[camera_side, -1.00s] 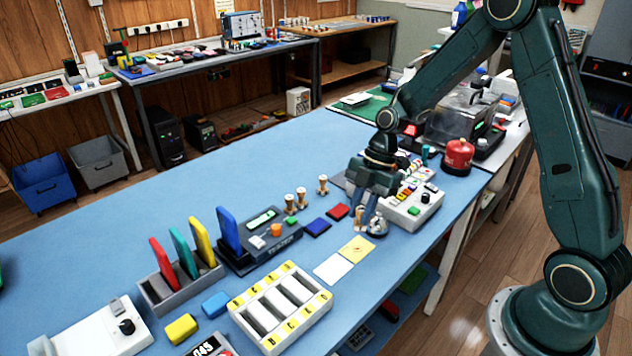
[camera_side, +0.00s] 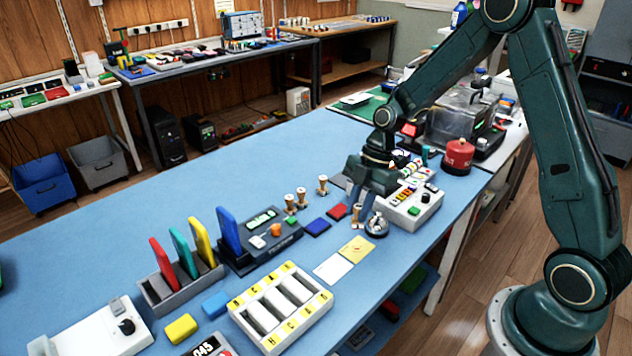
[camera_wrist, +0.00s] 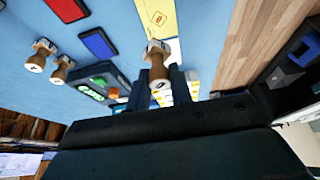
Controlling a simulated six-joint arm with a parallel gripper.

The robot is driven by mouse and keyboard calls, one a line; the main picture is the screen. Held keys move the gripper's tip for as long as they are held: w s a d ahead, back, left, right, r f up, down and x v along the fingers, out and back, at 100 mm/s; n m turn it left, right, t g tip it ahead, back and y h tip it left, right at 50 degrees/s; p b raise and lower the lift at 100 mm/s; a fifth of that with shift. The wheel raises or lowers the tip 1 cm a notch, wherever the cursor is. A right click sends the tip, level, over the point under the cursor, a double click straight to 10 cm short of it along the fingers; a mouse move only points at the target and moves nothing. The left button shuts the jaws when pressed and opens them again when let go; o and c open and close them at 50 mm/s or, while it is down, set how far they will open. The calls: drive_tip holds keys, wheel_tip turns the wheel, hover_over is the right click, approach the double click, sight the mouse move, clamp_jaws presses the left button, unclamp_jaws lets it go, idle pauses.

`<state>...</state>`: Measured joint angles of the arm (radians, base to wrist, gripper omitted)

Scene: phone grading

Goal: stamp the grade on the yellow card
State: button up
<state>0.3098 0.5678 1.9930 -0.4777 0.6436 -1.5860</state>
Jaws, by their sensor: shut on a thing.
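The yellow card (camera_side: 358,249) lies flat on the blue bench near its front edge. It also shows at the top of the wrist view (camera_wrist: 156,14), with a small printed mark on it. My gripper (camera_side: 362,208) is shut on a wooden stamp (camera_wrist: 158,66), which shows below the fingers in the side view (camera_side: 357,217). The stamp is held above the bench, apart from the card, on the card's far side. Two stamps (camera_side: 289,204) (camera_side: 301,198) stand together, and another stamp (camera_side: 323,185) stands behind. A blue pad (camera_side: 317,227) and a red pad (camera_side: 337,212) lie left of my gripper.
A white card (camera_side: 332,268) lies beside the yellow card. A silver domed bell (camera_side: 377,226) stands close to my gripper, with a white button box (camera_side: 412,211) behind. A white slotted tray (camera_side: 281,307) is at the front.

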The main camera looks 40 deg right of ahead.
drive_tip(key=w+d+m+t, duration=0.1)
drive_tip(key=w+d+m, duration=0.1)
drive_tip(key=w, duration=0.8)
drive_tip(key=w+d+m, duration=0.2)
drive_tip(key=w+d, duration=0.2)
drive_tip(key=w, duration=0.6)
drive_tip(key=shift+w+r+t+h, duration=0.3)
drive_tip(key=shift+r+t, duration=0.1)
drive_tip(key=shift+r, duration=0.05)
drive_tip(key=shift+f, duration=0.2)
drive_tip(key=shift+f, duration=3.2)
drive_tip(key=shift+f, duration=0.65)
drive_tip(key=o, duration=0.9)
drive_tip(key=shift+r, duration=0.2)
